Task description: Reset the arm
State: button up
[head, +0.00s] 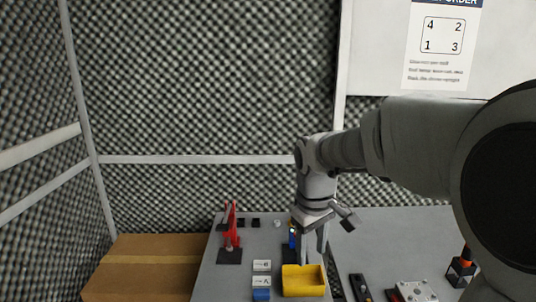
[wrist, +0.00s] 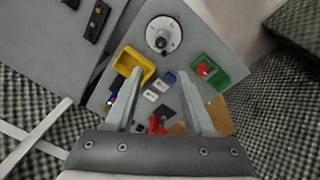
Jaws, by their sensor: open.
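My gripper (head: 314,246) hangs from my arm over the grey table (head: 220,280), fingers pointing down behind the yellow bin. In the wrist view its two fingers (wrist: 160,82) are wide apart with nothing held between them. The yellow bin (head: 303,286) stands at the front of the table, and shows left of centre in the wrist view (wrist: 149,67). A blue upright thing (head: 293,238) is just left of the fingers in the head view; it is partly hidden, and I cannot tell whether they touch.
A red stand (head: 232,235) rises at the table's left. Small labelled blocks (head: 262,266) lie near the bin. The wrist view shows a white dial (wrist: 163,35) and a green bin (wrist: 218,77). A cardboard box (head: 145,265) adjoins the table; foam walls (head: 200,90) enclose it.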

jog(key=s+d+r+m+t, duration=0.2)
jog(key=s+m, duration=0.1)
jog(key=s, duration=0.7)
jog(key=s+d+r+m+t, duration=0.2)
jog(key=s+m, duration=0.1)
jog(key=s, duration=0.7)
jog(key=shift+d+m, duration=0.3)
jog(key=shift+d, duration=0.05)
jog(key=shift+w, duration=0.1)
